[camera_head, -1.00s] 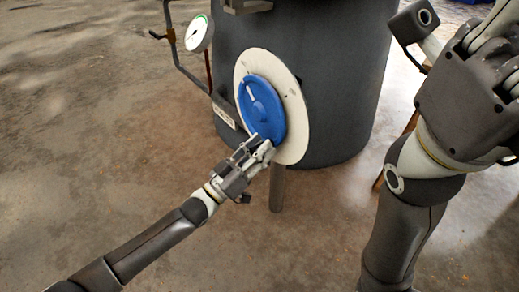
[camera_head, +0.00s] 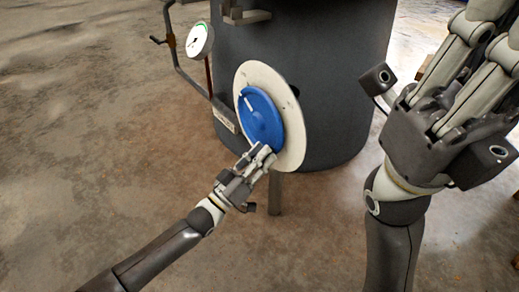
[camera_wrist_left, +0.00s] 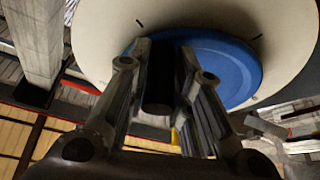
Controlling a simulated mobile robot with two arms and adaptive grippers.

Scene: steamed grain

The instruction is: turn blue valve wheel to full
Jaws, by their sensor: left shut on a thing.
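The blue valve wheel (camera_head: 262,120) is mounted on a round cream plate (camera_head: 292,135) on the front of a dark tank. A short white mark shows at the wheel's upper left. My left gripper (camera_head: 265,154) is at the wheel's lower rim. In the left wrist view, its fingers (camera_wrist_left: 160,85) close around a dark cylindrical handle (camera_wrist_left: 158,80) in front of the blue wheel (camera_wrist_left: 225,65). The handle is hidden by the fingers in the head view. My right gripper (camera_head: 470,60) is raised at the right, away from the wheel, its fingers apart and seemingly empty; its tips are cut off.
The dark tank (camera_head: 330,60) fills the upper middle. A pressure gauge (camera_head: 200,40) on a bent pipe (camera_head: 178,65) stands left of the wheel. A small label plate (camera_head: 224,117) is beside the cream plate. A leg stands below the tank. The floor at left is clear.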

